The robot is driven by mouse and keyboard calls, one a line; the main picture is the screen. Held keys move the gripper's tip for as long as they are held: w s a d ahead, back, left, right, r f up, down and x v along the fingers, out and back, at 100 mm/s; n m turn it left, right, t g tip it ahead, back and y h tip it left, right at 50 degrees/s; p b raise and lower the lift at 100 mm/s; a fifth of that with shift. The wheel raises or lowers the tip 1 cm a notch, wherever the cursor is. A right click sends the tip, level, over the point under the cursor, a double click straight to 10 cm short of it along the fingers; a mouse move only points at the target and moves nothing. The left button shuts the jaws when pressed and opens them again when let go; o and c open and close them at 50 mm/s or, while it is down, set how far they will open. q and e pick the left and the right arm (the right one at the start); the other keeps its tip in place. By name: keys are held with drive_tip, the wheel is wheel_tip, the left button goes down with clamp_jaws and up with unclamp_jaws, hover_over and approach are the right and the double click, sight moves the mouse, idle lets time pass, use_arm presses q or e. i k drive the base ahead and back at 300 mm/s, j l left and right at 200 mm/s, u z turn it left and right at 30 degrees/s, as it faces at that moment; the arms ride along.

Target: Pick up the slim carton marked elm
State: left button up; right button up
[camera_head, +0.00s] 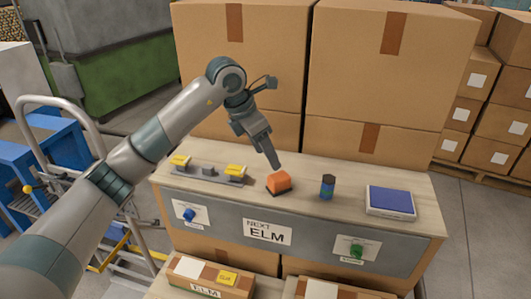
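A low brown carton (240,279) with an ELM label on its front lies at the bottom edge, on a lower surface in front of the bench. It has a white patch and a yellow tag on top, and the frame cuts off its lower part. My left gripper (274,160) points down over the bench, just above and behind an orange block (279,182) in the picture. It is well away from the carton and holds nothing that I can see. Its fingers overlap, so their opening is unclear. My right gripper is out of view.
A second carton (345,292) is cut off at bottom centre. The bench (310,205) bears a grey stand with yellow pieces (208,171), a dark can (327,187) and a blue-topped tray (390,201). Its front panel has a NEXT ELM sign (268,233). Large boxes (390,75) stand behind.

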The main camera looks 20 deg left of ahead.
sight(196, 275)
drive_tip(key=u, duration=1.05)
